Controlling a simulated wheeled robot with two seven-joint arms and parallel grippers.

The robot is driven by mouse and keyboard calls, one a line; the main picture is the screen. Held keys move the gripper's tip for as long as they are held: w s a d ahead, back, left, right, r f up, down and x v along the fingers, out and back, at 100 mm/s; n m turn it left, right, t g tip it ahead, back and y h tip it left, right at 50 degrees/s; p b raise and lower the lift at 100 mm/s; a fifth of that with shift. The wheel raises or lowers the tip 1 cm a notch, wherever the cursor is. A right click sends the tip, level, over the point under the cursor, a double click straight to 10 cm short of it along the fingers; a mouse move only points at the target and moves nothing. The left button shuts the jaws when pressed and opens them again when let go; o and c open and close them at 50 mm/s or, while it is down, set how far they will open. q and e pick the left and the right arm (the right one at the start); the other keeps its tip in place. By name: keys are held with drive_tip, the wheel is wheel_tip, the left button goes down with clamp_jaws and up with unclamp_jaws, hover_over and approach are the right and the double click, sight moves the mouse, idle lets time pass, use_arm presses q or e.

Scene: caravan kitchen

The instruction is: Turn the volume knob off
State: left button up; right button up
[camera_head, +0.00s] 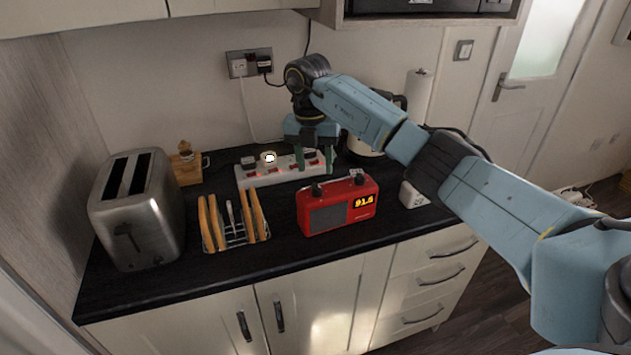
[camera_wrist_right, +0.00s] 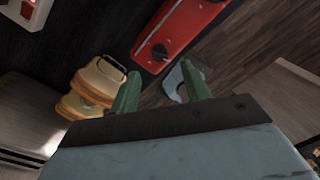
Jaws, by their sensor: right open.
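The red radio (camera_head: 338,213) stands on the dark counter, its display lit and reading about 91.6. Two dark knobs sit on its top, a left knob (camera_head: 317,188) and a right knob (camera_head: 360,178); I see no label telling which is the volume. My right gripper (camera_head: 315,168) is open and empty, pointing down behind and above the radio, over the power strip. In the right wrist view the radio (camera_wrist_right: 192,28) is at the top with one black knob (camera_wrist_right: 160,52), beyond and apart from the open fingers (camera_wrist_right: 161,88). My left gripper is not in view.
A toast rack (camera_head: 233,238) with bread slices stands left of the radio, and a steel toaster (camera_head: 138,210) farther left. A white power strip (camera_head: 265,178) lies behind. A kettle and a paper roll (camera_head: 419,92) stand at the back right. The counter's front edge is close before the radio.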

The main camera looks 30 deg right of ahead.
sight(316, 185)
wheel_tip(316, 185, down, 6)
drive_tip(key=shift+d+f, duration=0.1)
drive_tip(key=shift+d, duration=0.05)
drive_tip(key=shift+c, duration=0.2)
drive_tip(key=c, duration=0.9)
drive_tip(key=shift+c, duration=0.2)
